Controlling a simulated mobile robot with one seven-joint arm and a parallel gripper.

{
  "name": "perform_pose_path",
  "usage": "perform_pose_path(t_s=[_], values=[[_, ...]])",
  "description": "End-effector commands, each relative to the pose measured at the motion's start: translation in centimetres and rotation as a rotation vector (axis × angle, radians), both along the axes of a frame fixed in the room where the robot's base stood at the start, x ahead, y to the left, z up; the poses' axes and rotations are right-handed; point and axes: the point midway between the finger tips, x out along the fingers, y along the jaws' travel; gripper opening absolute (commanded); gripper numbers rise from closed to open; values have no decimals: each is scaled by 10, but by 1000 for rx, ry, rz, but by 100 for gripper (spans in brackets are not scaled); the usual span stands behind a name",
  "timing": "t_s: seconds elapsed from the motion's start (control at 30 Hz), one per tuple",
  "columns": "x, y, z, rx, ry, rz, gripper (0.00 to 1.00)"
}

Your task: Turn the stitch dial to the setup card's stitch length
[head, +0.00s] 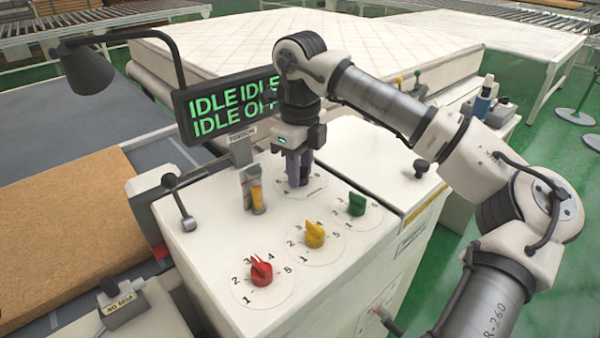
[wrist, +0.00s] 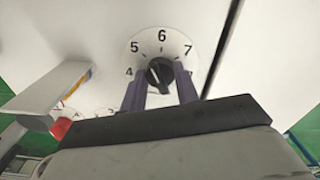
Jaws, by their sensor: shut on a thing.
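A black dial knob (wrist: 160,72) sits on a round white scale (wrist: 148,42) in the wrist view, with the numbers 4, 5, 6 and 7 readable. A pale mark on the knob seems to point to the upper left, between 4 and 5; the exact angle is hard to tell. My gripper (wrist: 160,84) is shut on this knob, with one purple finger on each side. In the head view my gripper (head: 300,178) reaches straight down onto the dial, which it mostly hides. I cannot make out a setup card with a stitch length.
Red (head: 262,272), yellow (head: 314,234) and green (head: 357,204) dials stand in front on the white cabinet (head: 205,255). A tension slider (head: 257,196) and a dark lever (head: 178,200) are to the left. The display (head: 232,108) reads IDLE and OFF.

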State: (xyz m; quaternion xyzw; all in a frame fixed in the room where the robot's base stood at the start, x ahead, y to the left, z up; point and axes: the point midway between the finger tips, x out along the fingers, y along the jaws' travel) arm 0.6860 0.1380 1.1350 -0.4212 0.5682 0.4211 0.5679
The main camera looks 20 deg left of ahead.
Motion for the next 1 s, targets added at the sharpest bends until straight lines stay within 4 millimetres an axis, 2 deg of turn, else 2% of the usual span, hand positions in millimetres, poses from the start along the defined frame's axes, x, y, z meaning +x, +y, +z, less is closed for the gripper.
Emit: perform_pose_path(t_s=[1.0], values=[[0, 0, 1, 2, -2, 955, 8]])
